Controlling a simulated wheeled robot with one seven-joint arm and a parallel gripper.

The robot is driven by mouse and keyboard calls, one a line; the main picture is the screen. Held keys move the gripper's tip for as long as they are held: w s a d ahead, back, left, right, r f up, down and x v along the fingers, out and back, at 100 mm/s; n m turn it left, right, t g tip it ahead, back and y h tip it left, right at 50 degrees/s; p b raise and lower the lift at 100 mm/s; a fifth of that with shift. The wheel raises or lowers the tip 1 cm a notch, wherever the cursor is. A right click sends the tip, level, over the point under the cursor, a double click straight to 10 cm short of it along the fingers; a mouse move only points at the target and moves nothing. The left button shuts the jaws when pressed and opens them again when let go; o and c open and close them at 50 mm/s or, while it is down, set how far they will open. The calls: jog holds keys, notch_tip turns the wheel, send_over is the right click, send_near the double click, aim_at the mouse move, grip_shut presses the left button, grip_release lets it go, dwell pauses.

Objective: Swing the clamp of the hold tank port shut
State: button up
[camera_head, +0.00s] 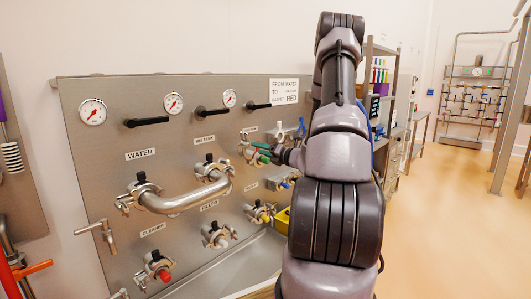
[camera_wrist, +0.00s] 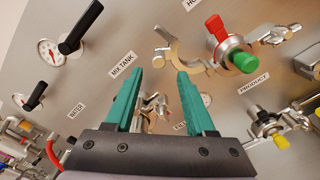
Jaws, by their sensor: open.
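The hold tank port (camera_wrist: 240,60) has a green cap and a red handle, and its label is cut off at the top of the wrist view. Its metal clamp (camera_wrist: 174,48) stands swung open, a curved jaw reaching out left of the port. My gripper (camera_wrist: 160,72) is open, with two teal fingers and nothing between them. In the wrist view the open jaw lies just beyond the fingertips, near the right one; I cannot tell if they touch. In the head view my gripper (camera_head: 263,153) is at the port, which my arm and fingers partly hide.
A bent steel pipe (camera_head: 185,198) joins the water and mix tank ports on the steel panel (camera_head: 85,140). The product port with a yellow cap (camera_wrist: 281,141) lies below right in the wrist view. Gauges and black handles (camera_head: 146,122) line the top. Open floor lies right.

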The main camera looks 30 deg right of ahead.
aim_at(249, 145)
jog(key=x, duration=0.7)
jog(key=shift+w, duration=0.3)
jog(key=shift+w+a+r, duration=0.1)
jog(key=shift+w+a, duration=0.05)
jog(key=shift+a, duration=0.1)
